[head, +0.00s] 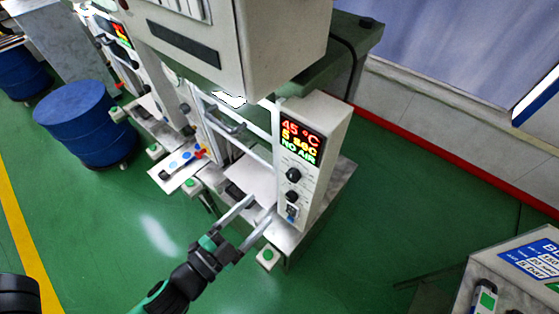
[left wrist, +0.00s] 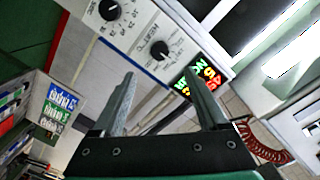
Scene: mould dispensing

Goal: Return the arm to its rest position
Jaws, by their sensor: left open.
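My left gripper (head: 258,208) is open and empty, with its two grey fingers spread in front of the machine's control box (head: 307,185). The fingertips appear near the machine's lower front; I cannot tell whether they touch anything. The box has a lit display reading 45 °C, 5 sec, NO AIR and dark knobs below it. In the left wrist view the open fingers (left wrist: 158,76) flank an empty gap, with the display (left wrist: 200,80) beyond.
The machine's large upper housing (head: 240,45) overhangs the work area. A blue drum (head: 85,125) stands at the left on the green floor (head: 390,215). A white panel unit (head: 520,275) is at lower right. The floor between it and the machine is clear.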

